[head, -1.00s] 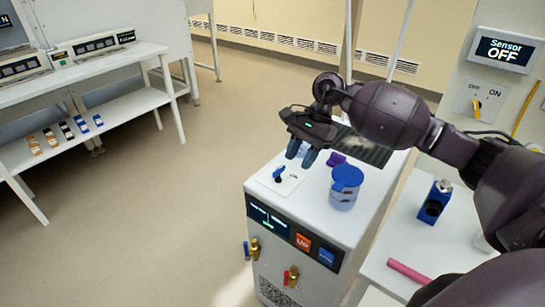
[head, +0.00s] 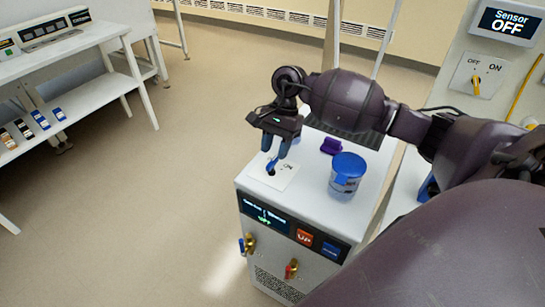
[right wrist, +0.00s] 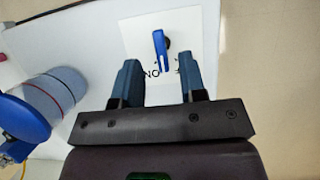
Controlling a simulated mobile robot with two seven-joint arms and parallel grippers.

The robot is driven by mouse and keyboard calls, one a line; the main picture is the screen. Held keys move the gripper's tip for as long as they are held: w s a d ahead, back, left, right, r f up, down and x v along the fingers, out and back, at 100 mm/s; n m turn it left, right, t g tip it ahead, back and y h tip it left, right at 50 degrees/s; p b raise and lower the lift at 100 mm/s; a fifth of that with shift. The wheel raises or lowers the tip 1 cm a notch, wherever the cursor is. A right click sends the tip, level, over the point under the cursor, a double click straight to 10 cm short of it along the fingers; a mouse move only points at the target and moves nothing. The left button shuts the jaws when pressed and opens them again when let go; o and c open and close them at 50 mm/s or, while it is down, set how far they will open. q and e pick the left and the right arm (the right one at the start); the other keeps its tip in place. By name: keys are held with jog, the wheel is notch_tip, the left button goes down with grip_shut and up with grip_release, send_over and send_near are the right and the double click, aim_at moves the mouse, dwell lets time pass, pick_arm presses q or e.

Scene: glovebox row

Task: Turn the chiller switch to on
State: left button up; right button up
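The chiller (head: 322,215) is a white cabinet with a dark front panel whose small display appears to read OFF. Its switch (head: 271,166) is a blue lever on a white plate on the top; in the right wrist view the blue lever (right wrist: 161,50) shows just beyond the fingertips, with ON lettering partly visible. My right gripper (head: 275,150) points down above the plate, close to the lever. Its two blue fingers (right wrist: 156,68) are apart with nothing between them, and the lever lies ahead of the gap. Contact cannot be told. My left gripper is not in view.
A blue-lidded jar (head: 346,176) stands on the chiller top right of the switch, with a purple object (head: 331,146) behind it. A sensor panel (head: 479,74) reading OFF is at the upper right. Valves (head: 291,268) stick out in front.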

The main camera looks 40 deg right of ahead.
aim_at(272, 161)
jog(key=shift+x, duration=1.6)
jog(key=shift+c, duration=0.4)
grip_shut()
